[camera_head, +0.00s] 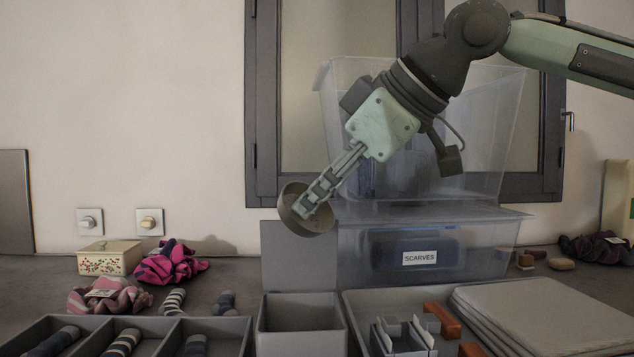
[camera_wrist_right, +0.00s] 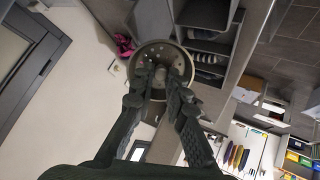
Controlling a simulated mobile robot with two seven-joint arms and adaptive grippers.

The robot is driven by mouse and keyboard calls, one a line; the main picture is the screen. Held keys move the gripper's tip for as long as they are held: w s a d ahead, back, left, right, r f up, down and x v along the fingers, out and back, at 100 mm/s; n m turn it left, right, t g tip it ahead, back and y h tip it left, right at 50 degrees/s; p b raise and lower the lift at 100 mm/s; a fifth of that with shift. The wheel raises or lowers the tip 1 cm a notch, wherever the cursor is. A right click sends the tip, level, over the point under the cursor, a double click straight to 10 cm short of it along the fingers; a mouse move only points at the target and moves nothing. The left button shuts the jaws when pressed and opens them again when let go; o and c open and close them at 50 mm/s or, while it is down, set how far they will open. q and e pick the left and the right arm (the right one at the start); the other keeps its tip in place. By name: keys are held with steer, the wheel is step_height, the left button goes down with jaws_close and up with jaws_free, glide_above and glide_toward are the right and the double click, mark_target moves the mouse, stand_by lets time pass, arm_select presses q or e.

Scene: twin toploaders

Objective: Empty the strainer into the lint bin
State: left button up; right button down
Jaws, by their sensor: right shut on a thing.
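My right gripper (camera_head: 314,203) is shut on the strainer (camera_head: 291,213), a small round brownish cup. The strainer is tilted in the air, above and apart from an open grey box (camera_head: 300,344) that looks like the lint bin. In the right wrist view, the fingers (camera_wrist_right: 162,78) reach into the round strainer (camera_wrist_right: 136,72), where small holes show. I cannot tell whether lint lies in it. A grey upright panel (camera_head: 290,256) stands behind the box. The box's inside looks empty where it shows. My left gripper is not in view.
A clear bin labelled SCARVES (camera_head: 378,268) stands behind, with another clear bin (camera_head: 490,150) on top. A divided tray with rolled socks (camera_head: 258,333) is at left. Scrunchies (camera_head: 170,262) and a patterned box (camera_head: 110,258) lie beyond it. Folded grey cloth (camera_head: 550,312) is at right.

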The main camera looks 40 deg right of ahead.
mark_target(299, 183)
steer(key=shift+w+r+g+h+p, duration=0.2)
steer(key=shift+w+g+h+p, duration=0.1)
steer(key=shift+g+p, duration=0.45)
steer(key=shift+w+g, duration=0.15)
steer(key=shift+g, duration=0.4)
steer(key=g, duration=0.2)
steer(key=w+g+h, duration=0.1)
steer(key=shift+a+r, duration=0.15)
steer(key=shift+a, duration=0.15)
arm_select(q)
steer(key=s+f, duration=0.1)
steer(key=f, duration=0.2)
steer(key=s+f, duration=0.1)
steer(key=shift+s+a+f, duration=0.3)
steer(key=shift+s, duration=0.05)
arm_select(e)
steer(key=g, duration=0.2)
steer(key=w+g, duration=0.1)
steer(key=shift+r+g+h, duration=0.25)
steer(key=shift+g+h, duration=0.15)
